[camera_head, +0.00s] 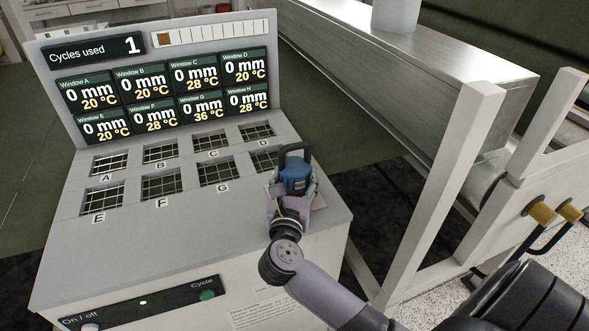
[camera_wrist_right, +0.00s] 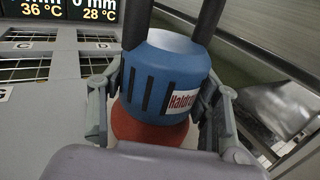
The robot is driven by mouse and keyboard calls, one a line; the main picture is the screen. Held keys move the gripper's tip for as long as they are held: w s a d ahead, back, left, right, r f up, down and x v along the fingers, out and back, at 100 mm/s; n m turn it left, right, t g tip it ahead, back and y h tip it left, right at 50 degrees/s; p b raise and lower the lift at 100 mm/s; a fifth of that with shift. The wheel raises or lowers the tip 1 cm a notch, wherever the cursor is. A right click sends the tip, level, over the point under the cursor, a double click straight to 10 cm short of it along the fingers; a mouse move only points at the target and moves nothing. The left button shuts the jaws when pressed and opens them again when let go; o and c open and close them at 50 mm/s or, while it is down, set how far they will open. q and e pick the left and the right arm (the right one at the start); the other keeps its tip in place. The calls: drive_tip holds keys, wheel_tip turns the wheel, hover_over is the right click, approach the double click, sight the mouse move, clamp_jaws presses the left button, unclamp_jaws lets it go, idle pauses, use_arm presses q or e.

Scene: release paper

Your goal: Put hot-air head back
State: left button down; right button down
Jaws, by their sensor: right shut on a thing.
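The hot-air head (camera_head: 295,175) is a blue body with a black looped handle on top. In the right wrist view the hot-air head (camera_wrist_right: 160,75) shows dark slots, a "Haldron" label and a red lower part. My right gripper (camera_head: 293,190) is shut around it, with a finger on each side in the wrist view (camera_wrist_right: 163,103). It is upright at the right side of the grey bench (camera_head: 240,215), covering where window H would be. A pale patch (camera_head: 319,197) shows beside it. Whether its underside touches anything is hidden. My left gripper is not in view.
Gridded windows (camera_head: 161,186) lettered A to G lie left of the head. A display panel (camera_head: 160,80) stands behind them, reading 1 cycle used. A white frame post (camera_head: 445,190) and a metal trough (camera_head: 400,65) stand to the right. The bench's front left is clear.

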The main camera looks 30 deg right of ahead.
drive_tip(key=shift+r, duration=0.2)
drive_tip(key=shift+f, duration=0.15)
drive_tip(key=c, duration=0.5)
unclamp_jaws()
drive_tip(key=shift+a+f, duration=0.1)
